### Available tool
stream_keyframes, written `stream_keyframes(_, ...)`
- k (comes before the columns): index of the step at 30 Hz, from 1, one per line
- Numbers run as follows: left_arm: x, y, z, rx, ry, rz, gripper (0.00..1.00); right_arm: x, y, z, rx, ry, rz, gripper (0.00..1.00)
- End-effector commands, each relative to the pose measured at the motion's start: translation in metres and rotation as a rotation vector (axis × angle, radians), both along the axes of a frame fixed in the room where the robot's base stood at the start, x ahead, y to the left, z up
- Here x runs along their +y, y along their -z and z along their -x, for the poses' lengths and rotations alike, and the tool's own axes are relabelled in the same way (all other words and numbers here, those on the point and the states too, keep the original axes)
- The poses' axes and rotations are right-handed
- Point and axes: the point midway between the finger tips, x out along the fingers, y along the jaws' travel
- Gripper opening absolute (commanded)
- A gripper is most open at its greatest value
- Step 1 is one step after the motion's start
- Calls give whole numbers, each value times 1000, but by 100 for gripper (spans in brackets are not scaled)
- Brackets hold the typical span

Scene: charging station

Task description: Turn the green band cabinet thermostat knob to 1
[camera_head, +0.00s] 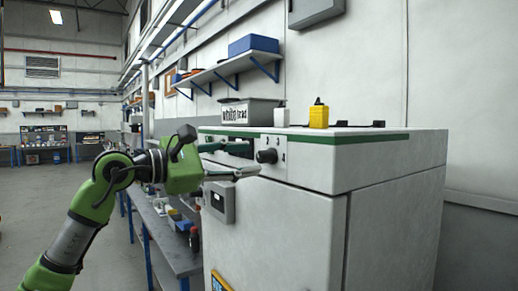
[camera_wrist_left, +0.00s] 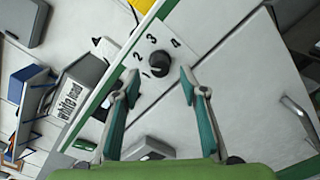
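The white cabinet (camera_head: 290,210) has a green band (camera_head: 345,150) along its upper edge. The dark round thermostat knob (camera_head: 267,156) sits on its light front panel. In the left wrist view the knob (camera_wrist_left: 159,63) is ahead of the fingertips, with the printed figures 2, 3 and 4 around it; the 1 and the pointer's setting are too small to read surely. My left gripper (camera_head: 252,157) is open, its fingers spread to either side of the knob's line. In the left wrist view the gripper (camera_wrist_left: 160,85) has nothing between its fingers. My right gripper is out of view.
A yellow container (camera_head: 319,115) and a small white one (camera_head: 281,117) stand on the cabinet top, near a grey labelled box (camera_head: 250,112). A grey box (camera_head: 222,201) is on the cabinet's front below my gripper. A workbench (camera_head: 172,240) with small items stands left.

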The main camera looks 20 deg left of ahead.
Motion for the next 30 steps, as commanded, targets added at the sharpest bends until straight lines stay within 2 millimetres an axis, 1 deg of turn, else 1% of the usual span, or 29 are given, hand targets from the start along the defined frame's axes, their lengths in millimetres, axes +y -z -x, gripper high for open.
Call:
stream_keyframes(1, -7, -4, -8, 1, 4, 2, 39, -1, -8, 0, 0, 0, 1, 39)
stream_keyframes(6, -21, -3, -26, 1, 1, 3, 39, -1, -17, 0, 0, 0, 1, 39)
stream_keyframes(9, -25, -1, -32, 1, 1, 3, 39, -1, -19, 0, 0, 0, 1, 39)
stream_keyframes(19, -27, 0, -36, 0, -1, 1, 39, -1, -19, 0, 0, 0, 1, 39)
stream_keyframes(20, -27, 1, -36, 0, -1, 1, 37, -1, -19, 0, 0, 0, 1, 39)
stream_keyframes(21, -27, 0, -36, 0, -1, 1, 26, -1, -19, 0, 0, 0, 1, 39)
stream_keyframes(23, -27, 0, -35, 0, -1, 1, 11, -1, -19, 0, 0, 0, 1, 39)
stream_keyframes(24, -27, 0, -35, 0, -1, 1, 1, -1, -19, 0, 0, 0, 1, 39)
stream_keyframes(30, -27, 0, -35, 2, 1, 4, 1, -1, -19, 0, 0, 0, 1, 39)
